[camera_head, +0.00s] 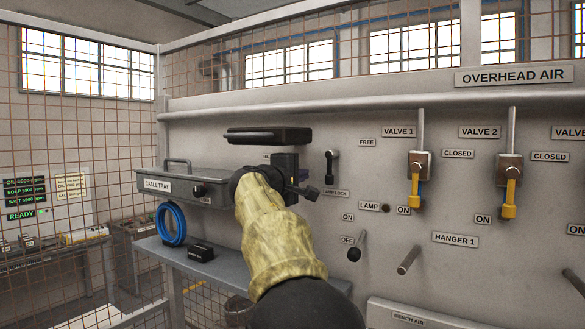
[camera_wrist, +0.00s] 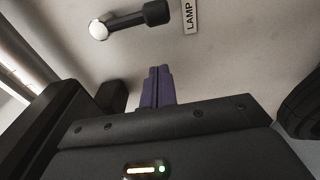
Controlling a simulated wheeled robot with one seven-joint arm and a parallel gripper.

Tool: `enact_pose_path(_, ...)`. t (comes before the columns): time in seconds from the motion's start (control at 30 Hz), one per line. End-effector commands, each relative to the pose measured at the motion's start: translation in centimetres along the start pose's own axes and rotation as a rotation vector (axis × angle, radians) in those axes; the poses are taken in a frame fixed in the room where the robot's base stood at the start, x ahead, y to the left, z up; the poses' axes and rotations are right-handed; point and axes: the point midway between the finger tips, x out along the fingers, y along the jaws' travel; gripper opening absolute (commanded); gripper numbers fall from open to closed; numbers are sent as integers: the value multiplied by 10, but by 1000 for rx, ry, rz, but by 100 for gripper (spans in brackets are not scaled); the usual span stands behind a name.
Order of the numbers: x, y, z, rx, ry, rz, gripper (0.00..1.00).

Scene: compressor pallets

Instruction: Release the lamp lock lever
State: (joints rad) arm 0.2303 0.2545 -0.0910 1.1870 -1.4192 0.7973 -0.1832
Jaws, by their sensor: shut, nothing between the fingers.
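The lamp lock lever (camera_head: 329,168) is a short dark handle on the grey panel, pointing down toward the LAMP LOCK label (camera_head: 335,192). The FREE label (camera_head: 367,142) sits up and to its right. In the wrist view the lever (camera_wrist: 130,20) shows a bright round end and a black grip pointing toward the label (camera_wrist: 189,14). My gripper (camera_head: 310,192) is just left of and below the lever in the head view. In the wrist view its purple fingers (camera_wrist: 158,86) are together and empty, apart from the lever.
A lamp switch (camera_head: 356,247) with ON and OFF labels and a peg (camera_head: 409,260) stick out below right. Yellow-handled valves (camera_head: 416,185) hang further right. A cable tray box (camera_head: 180,187) and a shelf (camera_head: 220,269) with a blue coil (camera_head: 172,224) lie left.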

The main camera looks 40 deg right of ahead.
Motion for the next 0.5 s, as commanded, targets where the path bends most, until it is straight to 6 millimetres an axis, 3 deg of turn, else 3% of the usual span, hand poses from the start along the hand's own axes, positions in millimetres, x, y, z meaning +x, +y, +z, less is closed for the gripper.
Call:
enact_pose_path(0.17,26,4,0,-1,-2,-1,0)
enact_pose_path(0.5,12,2,32,0,0,1,0)
